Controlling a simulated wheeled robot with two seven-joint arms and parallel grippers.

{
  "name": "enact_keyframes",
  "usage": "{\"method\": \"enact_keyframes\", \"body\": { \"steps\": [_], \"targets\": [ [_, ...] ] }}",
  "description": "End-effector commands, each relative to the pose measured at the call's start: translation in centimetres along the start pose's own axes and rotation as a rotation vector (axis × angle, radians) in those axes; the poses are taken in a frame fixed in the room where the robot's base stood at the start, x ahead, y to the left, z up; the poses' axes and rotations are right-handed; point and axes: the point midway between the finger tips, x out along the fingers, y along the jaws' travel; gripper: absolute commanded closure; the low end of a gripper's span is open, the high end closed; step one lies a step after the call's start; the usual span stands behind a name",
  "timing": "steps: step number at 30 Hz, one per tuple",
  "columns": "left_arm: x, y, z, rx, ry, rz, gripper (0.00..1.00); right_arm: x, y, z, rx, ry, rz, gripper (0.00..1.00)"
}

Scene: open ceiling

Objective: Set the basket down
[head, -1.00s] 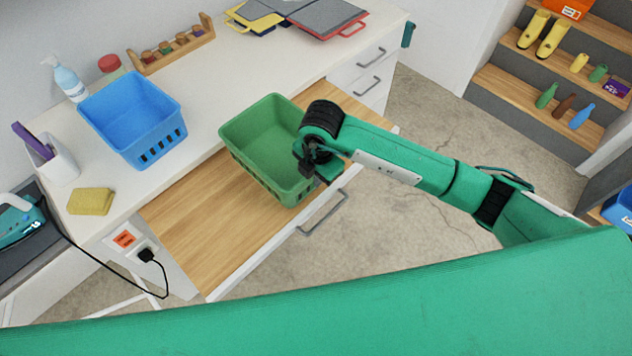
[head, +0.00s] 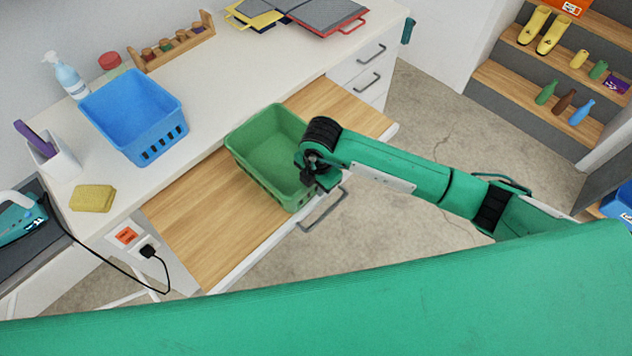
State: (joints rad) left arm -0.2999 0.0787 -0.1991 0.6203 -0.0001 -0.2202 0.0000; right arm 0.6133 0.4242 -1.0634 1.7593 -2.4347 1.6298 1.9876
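A green basket (head: 262,147) is upright at the pull-out wooden shelf (head: 205,222), partly over the white counter's front edge. I cannot tell whether its base touches the wood. My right gripper (head: 317,180) is at the basket's right rim and appears shut on it; its fingertips are mostly hidden by the wrist. A blue basket (head: 135,115) stands on the counter to the left. My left gripper is not in view.
The white counter (head: 205,85) also holds a yellow sponge (head: 93,198), a pen cup (head: 55,160), a soap bottle (head: 68,77) and a wooden rack (head: 175,42). The shelf has bare wood left and right of the green basket. A drawer handle (head: 322,210) sticks out in front.

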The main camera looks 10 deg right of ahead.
Motion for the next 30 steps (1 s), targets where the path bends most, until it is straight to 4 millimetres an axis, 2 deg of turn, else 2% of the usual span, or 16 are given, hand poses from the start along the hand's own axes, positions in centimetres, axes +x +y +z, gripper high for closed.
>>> {"method": "enact_keyframes", "body": {
  "steps": [7, 9, 14, 21, 25, 30],
  "targets": [
    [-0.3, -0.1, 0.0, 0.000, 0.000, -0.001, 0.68, -0.4, 0.0, 0.0, 0.000, 0.000, 0.000, 0.75],
    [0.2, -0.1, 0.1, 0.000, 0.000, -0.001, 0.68, -0.8, 0.1, 0.0, -0.001, -0.001, 0.002, 0.75],
    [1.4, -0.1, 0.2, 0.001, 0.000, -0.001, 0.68, -3.7, 0.1, 0.1, -0.001, -0.002, 0.006, 0.75],
    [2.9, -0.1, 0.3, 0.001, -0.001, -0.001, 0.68, -9.0, 0.1, 0.0, -0.002, -0.002, 0.005, 0.75],
    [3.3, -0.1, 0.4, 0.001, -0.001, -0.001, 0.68, -10.9, 0.1, 0.0, -0.001, -0.001, 0.004, 0.75],
    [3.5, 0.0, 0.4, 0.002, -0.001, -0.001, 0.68, -12.2, 0.0, 0.0, 0.000, 0.000, 0.001, 0.75]
  ]
}}
